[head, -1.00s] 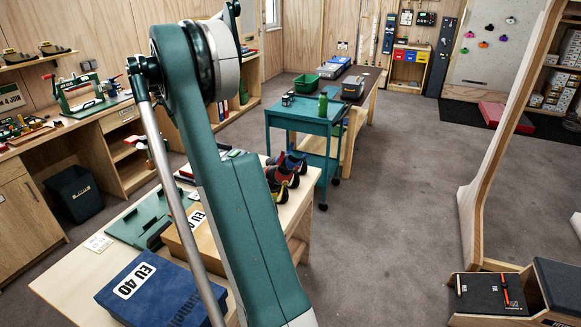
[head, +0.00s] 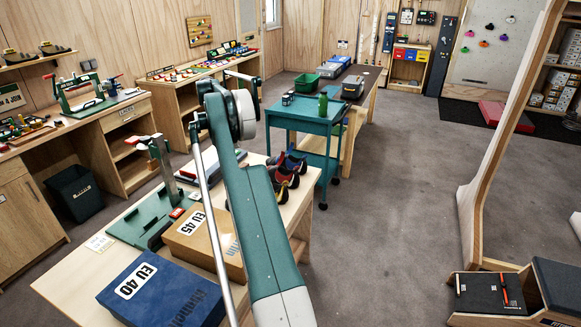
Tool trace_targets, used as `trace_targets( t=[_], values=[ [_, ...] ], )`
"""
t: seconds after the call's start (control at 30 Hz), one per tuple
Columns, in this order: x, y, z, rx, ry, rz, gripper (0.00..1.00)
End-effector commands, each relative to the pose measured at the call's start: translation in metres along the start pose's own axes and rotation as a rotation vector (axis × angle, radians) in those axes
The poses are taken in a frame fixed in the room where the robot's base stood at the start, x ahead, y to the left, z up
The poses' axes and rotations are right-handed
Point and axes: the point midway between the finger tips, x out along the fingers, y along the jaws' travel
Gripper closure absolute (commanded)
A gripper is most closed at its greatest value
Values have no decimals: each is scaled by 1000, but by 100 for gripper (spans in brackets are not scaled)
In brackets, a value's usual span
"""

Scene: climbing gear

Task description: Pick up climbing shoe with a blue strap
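A group of climbing shoes (head: 287,172) stands near the far right edge of the light wooden table (head: 80,272), just right of my arm. Blue, red and black parts show on them, with tan or yellowish parts low down. They are too small and overlapped to tell which one has a blue strap. My arm rises from the bottom middle and bends at a large joint left of the shoes. My gripper cannot be made out; it seems hidden behind the arm, so its fingers and any contact do not show.
A blue EU 40 box (head: 160,295), a brown EU 45 box (head: 200,240) and a green mat (head: 135,225) with an upright device (head: 162,165) occupy the table's left part. A teal cart (head: 305,115) stands behind the shoes. Open floor (head: 420,180) lies right.

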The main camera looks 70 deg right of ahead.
Motion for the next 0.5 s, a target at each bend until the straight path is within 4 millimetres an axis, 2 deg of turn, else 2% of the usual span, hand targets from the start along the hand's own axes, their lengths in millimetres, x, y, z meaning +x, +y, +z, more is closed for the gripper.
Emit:
trace_targets(
  t=[0.03, 0.2, 0.5],
  values=[
    [13, -7, -7, 34, 9, 10, 33],
    [55, -24, -32, 158, 46, 46, 33],
    [122, -43, -74, 358, 109, 100, 33]
  ],
)
